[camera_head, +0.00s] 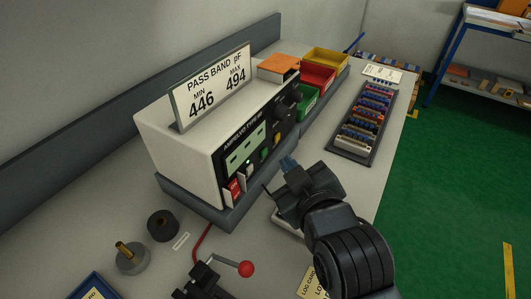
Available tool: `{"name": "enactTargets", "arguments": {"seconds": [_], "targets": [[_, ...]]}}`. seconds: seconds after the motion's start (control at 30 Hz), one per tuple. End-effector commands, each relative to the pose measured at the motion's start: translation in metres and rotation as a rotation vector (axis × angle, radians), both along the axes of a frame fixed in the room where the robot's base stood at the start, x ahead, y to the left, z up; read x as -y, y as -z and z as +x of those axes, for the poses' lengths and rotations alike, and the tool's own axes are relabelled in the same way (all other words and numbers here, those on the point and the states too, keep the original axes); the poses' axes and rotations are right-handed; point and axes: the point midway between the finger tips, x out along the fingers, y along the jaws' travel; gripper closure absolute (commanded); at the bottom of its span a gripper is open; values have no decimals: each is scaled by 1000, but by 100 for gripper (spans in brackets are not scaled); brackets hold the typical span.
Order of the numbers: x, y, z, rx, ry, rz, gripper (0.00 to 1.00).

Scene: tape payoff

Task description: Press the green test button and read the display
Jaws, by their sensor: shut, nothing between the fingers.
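The tester (180,150) is a white box with a dark front panel at the centre of the bench. Its pale green display (245,147) shows no reading I can make out. My gripper (287,162) is shut and empty. It is in front of the panel, to the right of and below the buttons in the picture, and looks apart from them.
A sign (212,86) on the tester reads pass band pF, min 446, max 494. Red, green and yellow bins (318,76) stand behind. A rack of coloured parts (364,120) lies right. A red-knobbed lever (245,269) stands in front.

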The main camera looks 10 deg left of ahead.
Motion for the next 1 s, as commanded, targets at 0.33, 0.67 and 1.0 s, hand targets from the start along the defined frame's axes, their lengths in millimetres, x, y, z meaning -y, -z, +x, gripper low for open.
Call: {"name": "enactTargets", "arguments": {"seconds": [0.33,0.67,1.0], "targets": [[-15,-1,5,1,0,1,100],[-15,0,5,1,0,1,100],[-14,0,5,1,0,1,100]]}}
